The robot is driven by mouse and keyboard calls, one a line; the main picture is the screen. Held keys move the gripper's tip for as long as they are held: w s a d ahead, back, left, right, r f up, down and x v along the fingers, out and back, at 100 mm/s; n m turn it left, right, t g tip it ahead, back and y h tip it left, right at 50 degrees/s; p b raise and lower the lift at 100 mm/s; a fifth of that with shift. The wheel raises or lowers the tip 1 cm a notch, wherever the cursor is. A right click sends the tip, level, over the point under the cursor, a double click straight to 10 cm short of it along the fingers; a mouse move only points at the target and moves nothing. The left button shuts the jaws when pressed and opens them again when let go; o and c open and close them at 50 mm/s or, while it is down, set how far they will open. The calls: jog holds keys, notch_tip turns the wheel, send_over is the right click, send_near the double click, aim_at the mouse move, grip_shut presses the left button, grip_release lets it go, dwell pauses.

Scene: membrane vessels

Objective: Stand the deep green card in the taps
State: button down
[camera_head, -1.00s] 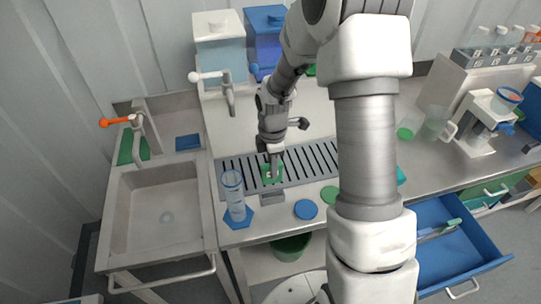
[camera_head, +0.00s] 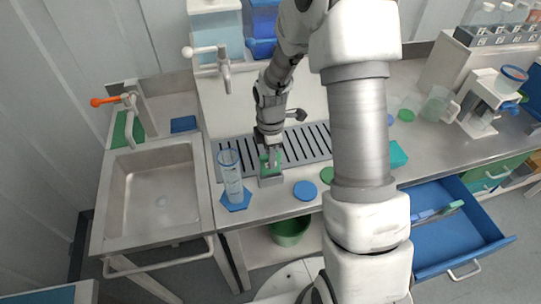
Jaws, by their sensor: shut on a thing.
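My gripper (camera_head: 268,152) is shut on a green card (camera_head: 270,162), over the front edge of the slotted drain grate. The card is upright, directly above a small grey block (camera_head: 271,181); I cannot tell whether its lower edge sits in the block or just above it. The white-levered tap (camera_head: 222,62) stands at the back left of the grate, in front of the containers. A tap with an orange lever (camera_head: 122,104) stands at the sink.
A clear cylinder on a blue hexagonal base (camera_head: 236,201) stands close left of the grey block. A blue disc (camera_head: 305,190) lies to its right. The sink (camera_head: 152,195) is empty at left. An open blue drawer (camera_head: 455,235) juts out at right.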

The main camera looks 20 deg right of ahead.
aim_at(270, 173)
jog(key=shift+f+b, duration=1.4)
jog(key=shift+f, duration=0.75)
jog(key=shift+f, duration=0.15)
jog(key=c, duration=0.7)
grip_release()
jog(key=shift+o, duration=0.2)
notch_tip(270, 173, up, 17)
jog(key=shift+r, duration=0.2)
